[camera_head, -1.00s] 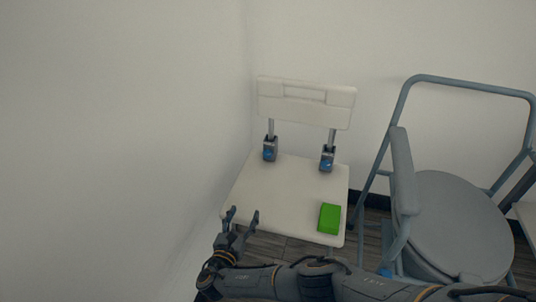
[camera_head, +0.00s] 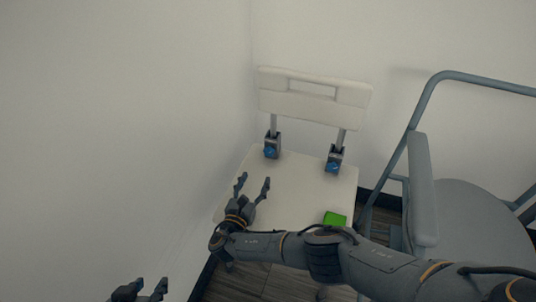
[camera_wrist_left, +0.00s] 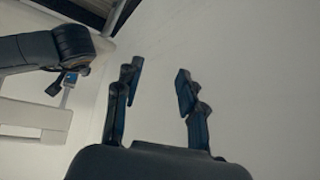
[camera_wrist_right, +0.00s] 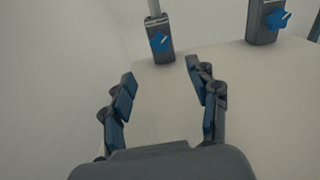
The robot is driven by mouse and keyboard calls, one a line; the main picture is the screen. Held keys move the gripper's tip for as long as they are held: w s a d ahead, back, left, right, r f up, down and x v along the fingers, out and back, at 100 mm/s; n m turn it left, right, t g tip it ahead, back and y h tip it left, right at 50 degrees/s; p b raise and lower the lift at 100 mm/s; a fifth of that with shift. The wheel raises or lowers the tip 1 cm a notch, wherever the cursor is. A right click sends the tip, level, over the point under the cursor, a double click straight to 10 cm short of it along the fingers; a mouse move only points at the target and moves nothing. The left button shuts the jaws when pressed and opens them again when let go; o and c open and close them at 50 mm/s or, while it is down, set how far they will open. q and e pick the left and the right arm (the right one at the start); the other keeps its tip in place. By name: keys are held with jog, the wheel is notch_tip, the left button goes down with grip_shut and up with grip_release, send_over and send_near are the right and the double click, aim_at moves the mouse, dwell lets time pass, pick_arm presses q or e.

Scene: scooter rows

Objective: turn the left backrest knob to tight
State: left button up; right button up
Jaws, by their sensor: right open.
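The white chair has a backrest (camera_head: 312,96) on two posts, each with a dark bracket and a blue knob. The left knob (camera_head: 270,151) is at the seat's left rear and also shows in the right wrist view (camera_wrist_right: 159,41). The right knob (camera_head: 333,167) also shows in the right wrist view (camera_wrist_right: 277,19). My right gripper (camera_head: 254,183) is open and empty over the seat's front left, its fingers toward the left knob but apart from it. My left gripper (camera_head: 151,284) is low at the left, open and empty in the left wrist view (camera_wrist_left: 157,78).
A green block (camera_head: 335,218) lies on the white seat (camera_head: 298,184), partly hidden by my right arm. A grey-framed commode chair (camera_head: 423,190) stands close on the right. A plain wall is close on the left.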

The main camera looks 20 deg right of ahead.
aim_at(268, 153)
jog(key=b+x, duration=0.1)
jog(key=x, duration=0.2)
jog(key=shift+w+d+f, duration=0.1)
jog(key=shift+w+d, duration=0.1)
jog(key=shift+w, duration=0.05)
pick_arm(q)
jog(key=w+d+r+t+h+b, duration=0.2)
jog(key=w+d+r+t, duration=0.1)
jog(key=w+r+t, duration=0.5)
pick_arm(e)
jog(key=x, duration=0.3)
jog(key=shift+w+d, duration=0.25)
jog(key=b+x, duration=0.2)
jog(key=x, duration=0.2)
jog(key=shift+w+d, duration=0.15)
jog(key=shift+w, duration=0.1)
pick_arm(q)
notch_tip(268, 153, up, 12)
jog(key=d+t+h, duration=0.2)
jog(key=t, duration=0.3)
jog(key=shift+s+m+t+h, duration=0.3)
jog(key=shift+s+m+t, duration=0.1)
jog(key=shift+s, duration=0.05)
pick_arm(e)
jog(key=shift+w+d, duration=0.15)
jog(key=shift+w, duration=0.05)
pick_arm(q)
jog(key=shift+r, duration=0.1)
pick_arm(e)
jog(key=c, duration=1.2)
